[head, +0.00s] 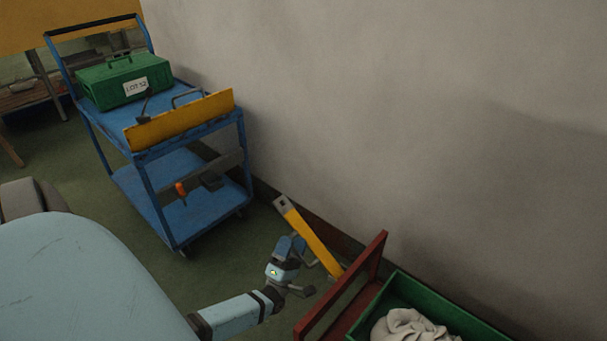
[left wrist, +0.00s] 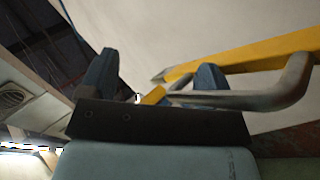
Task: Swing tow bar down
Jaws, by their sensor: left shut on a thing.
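The yellow tow bar (head: 318,245) stands tilted near the wall, its grey holed end up and to the left. Its lower end meets the red frame (head: 345,290) of a carrier; the joint is hidden. A bent grey metal handle (head: 313,263) sticks out from the bar's side. My left gripper (head: 291,246) is beside the bar, shut on this handle. In the left wrist view the handle (left wrist: 265,98) runs in between the blue fingers (left wrist: 157,80), with the yellow bar (left wrist: 255,52) behind it. My right gripper is not in view.
A green crate (head: 472,327) with white cloth (head: 410,326) sits behind the red frame. A blue trolley (head: 205,210) stands at left with a green box (head: 110,78) and a yellow panel (head: 180,120). Open floor (head: 230,262) lies between trolley and carrier; the wall (head: 400,120) is close behind.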

